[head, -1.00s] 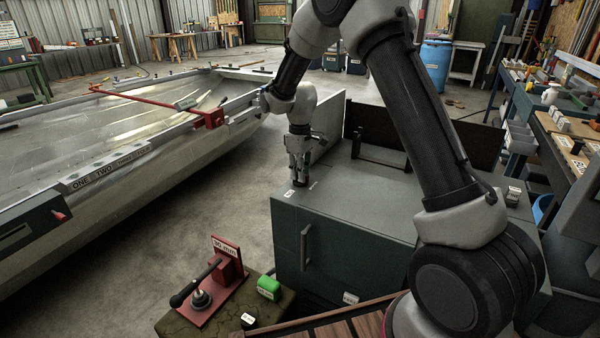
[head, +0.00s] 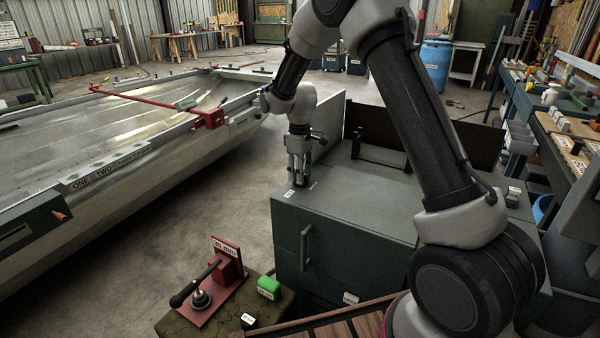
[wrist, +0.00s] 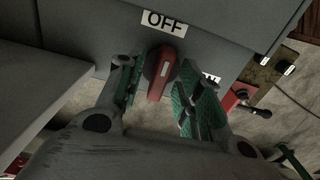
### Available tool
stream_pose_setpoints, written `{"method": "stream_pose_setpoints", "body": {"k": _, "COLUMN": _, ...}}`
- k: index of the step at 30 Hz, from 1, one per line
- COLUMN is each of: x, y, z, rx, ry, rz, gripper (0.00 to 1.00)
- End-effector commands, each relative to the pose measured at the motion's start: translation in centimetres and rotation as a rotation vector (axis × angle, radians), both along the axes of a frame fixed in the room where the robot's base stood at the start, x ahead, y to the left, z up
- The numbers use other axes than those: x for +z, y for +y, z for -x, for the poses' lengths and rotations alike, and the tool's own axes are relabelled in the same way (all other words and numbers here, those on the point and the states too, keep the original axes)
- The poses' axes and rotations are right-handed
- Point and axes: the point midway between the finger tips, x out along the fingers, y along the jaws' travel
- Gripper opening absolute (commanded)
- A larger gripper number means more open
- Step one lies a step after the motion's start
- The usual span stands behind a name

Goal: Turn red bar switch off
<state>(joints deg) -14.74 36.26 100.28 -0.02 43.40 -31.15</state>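The red bar switch (wrist: 161,72) sits on the grey top of the cabinet (head: 348,240). In the wrist view the bar stands nearly upright in the picture, its white-marked end toward the OFF label (wrist: 164,22). In the head view my gripper (head: 299,172) points down at the cabinet top's left edge; I cannot make out the switch there.
A red lever stand (head: 215,285) and a green block (head: 269,287) are on a low bench in front. A metal boat hull (head: 130,150) with a red bar across it lies to the left. A cluttered workbench (head: 560,120) is at the right. Open floor lies between hull and cabinet.

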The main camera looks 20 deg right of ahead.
Motion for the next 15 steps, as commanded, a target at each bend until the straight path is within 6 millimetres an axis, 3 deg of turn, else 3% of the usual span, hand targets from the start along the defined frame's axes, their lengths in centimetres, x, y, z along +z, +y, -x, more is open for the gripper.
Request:
{"method": "stream_pose_setpoints", "body": {"k": 5, "x": 1.1, "y": 0.0, "z": -0.1, "rx": 0.000, "ry": -0.002, "rz": -0.001, "gripper": 0.36}}
{"method": "stream_pose_setpoints", "body": {"k": 15, "x": 8.3, "y": 0.0, "z": -0.1, "rx": 0.000, "ry": -0.004, "rz": -0.001, "gripper": 0.36}}
